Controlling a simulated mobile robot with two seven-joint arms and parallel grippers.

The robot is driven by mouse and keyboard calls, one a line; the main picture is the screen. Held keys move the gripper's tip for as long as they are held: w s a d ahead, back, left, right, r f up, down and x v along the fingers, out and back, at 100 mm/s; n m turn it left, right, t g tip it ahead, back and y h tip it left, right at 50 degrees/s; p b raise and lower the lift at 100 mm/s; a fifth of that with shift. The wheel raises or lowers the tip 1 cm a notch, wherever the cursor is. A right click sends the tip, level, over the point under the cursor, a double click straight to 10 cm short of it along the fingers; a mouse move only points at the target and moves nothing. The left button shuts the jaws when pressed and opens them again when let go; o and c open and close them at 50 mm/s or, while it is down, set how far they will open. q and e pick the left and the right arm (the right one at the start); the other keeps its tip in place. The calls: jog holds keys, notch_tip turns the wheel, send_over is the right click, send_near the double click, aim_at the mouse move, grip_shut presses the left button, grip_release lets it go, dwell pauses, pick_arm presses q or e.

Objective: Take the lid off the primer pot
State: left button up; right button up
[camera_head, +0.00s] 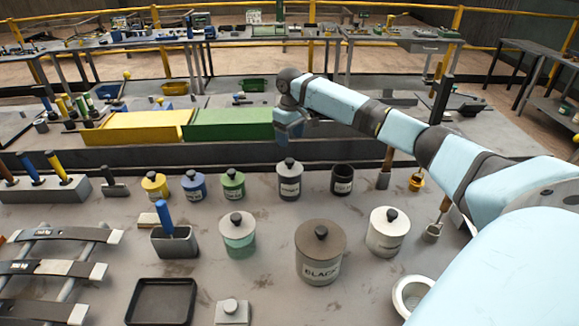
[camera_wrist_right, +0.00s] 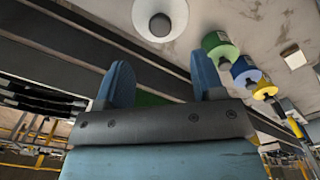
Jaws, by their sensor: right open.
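A grey lidded pot (camera_head: 289,181) with a dark knob stands in the back row of the bench; its label is too small to read, so I cannot tell if it is the primer pot. My right gripper (camera_head: 290,137) is open and empty, above and just behind this pot, apart from it. In the right wrist view, my right gripper (camera_wrist_right: 163,72) shows two blue fingers spread apart, with a pale pot (camera_wrist_right: 144,14) and its dark round knob beyond them. Another lidded pot, light grey (camera_head: 385,238), stands at the front right. My left gripper is not in view.
Small yellow (camera_head: 154,189), blue (camera_head: 194,189) and green (camera_head: 233,188) lidded pots stand left of the grey pot. A dark pot (camera_head: 342,182) is close on its right. A teal-banded pot (camera_head: 239,242) and the BLACK pot (camera_head: 319,262) stand in front. A raised ledge runs behind.

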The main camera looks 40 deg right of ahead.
send_over(290, 160)
notch_tip(290, 160, down, 4)
jog(key=shift+d+f, duration=0.1)
jog(key=shift+f, duration=0.55)
notch_tip(290, 160, down, 5)
jog(key=shift+w+r+p, duration=0.1)
jog(key=shift+r+p, duration=0.1)
jog(key=shift+p, duration=0.3)
jog(key=c, duration=1)
